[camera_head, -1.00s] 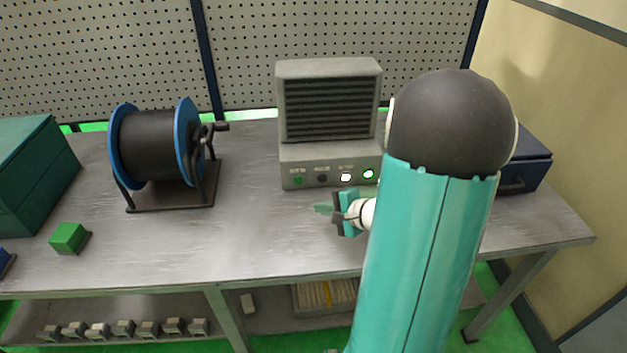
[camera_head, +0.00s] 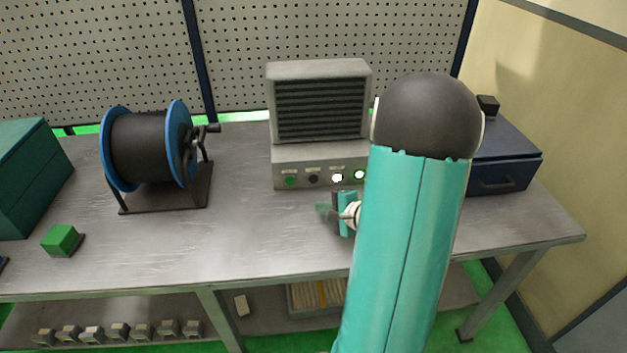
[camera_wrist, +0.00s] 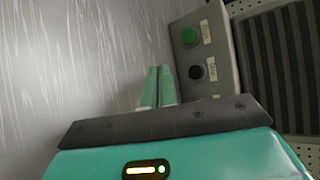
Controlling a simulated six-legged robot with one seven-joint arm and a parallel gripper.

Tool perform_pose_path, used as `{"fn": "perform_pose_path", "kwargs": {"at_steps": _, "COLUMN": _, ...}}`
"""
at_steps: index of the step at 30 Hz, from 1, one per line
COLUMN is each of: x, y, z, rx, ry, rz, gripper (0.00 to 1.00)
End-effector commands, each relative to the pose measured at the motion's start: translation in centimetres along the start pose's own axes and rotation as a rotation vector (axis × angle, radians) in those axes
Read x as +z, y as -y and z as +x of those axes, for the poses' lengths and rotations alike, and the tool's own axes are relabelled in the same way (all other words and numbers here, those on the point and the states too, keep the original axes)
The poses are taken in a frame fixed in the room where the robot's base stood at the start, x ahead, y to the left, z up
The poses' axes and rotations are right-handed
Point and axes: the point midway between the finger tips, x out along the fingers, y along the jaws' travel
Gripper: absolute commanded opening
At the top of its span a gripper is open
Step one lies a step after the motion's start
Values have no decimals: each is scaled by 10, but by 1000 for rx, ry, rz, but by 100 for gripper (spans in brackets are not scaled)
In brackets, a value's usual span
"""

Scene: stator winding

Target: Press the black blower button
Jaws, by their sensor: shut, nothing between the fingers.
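The blower (camera_head: 320,105) is a grey box with a dark slatted grille, standing at the back of the bench. Its front panel has a green button (camera_head: 290,181), the black button (camera_head: 313,179), and white and green lit ones to the right. In the wrist view the black button (camera_wrist: 197,72) shows beside the green button (camera_wrist: 189,37). In the head view my gripper (camera_head: 327,208) is just in front of the panel, partly hidden by my arm.
A black wire spool with blue flanges (camera_head: 181,150) stands to the left. A green block (camera_head: 62,240) and a dark green box (camera_head: 25,180) lie further left. A dark blue drawer box (camera_head: 505,160) is at the right. The bench middle is clear.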

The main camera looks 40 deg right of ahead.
Motion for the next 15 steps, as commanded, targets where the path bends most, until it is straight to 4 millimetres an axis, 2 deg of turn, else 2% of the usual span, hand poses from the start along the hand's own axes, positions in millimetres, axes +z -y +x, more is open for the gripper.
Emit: {"fn": "perform_pose_path", "kwargs": {"at_steps": 15, "x": -32, "y": 33, "z": 46, "rx": 1, "ry": 3, "rz": -1, "gripper": 0}}
